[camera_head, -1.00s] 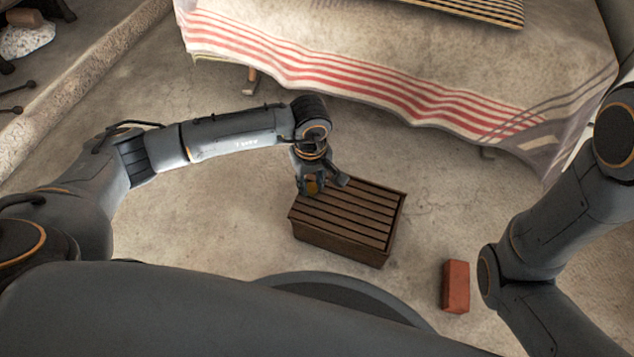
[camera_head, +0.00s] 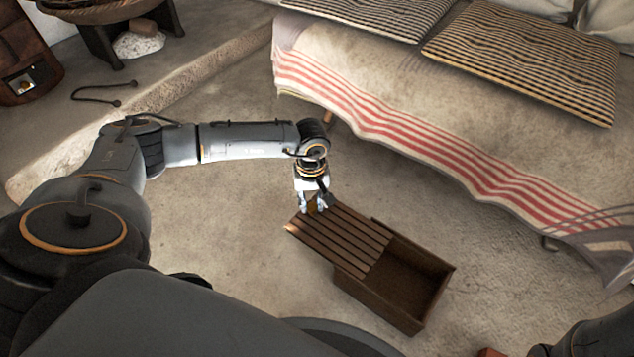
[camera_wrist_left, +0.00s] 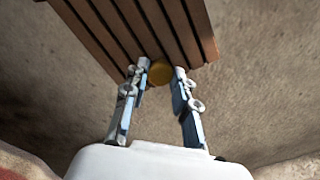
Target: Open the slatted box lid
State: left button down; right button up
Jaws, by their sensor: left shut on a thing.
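The dark wooden box (camera_head: 376,300) stands on the floor in the head view, its right part uncovered and its inside in shadow, with nothing visible in it. The slatted lid (camera_head: 345,240) lies across the box's left part and overhangs its left end. My left gripper (camera_head: 317,207) is at the lid's far left edge. In the left wrist view its fingers (camera_wrist_left: 155,80) are shut on a round yellowish knob (camera_wrist_left: 160,73) at the edge of the lid (camera_wrist_left: 130,28). My right gripper is out of view.
A bench with a striped cloth (camera_head: 430,150) and checked cushions (camera_head: 525,60) stands behind the box. A stone ledge (camera_head: 190,85) runs along the left. A red block (camera_head: 490,353) shows at the bottom edge. The floor around the box is mostly clear.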

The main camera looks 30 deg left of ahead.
pick_arm(q)
jog(key=c, duration=1.1)
grip_release()
jog(key=shift+o, duration=0.2)
notch_tip(320, 180, up, 12)
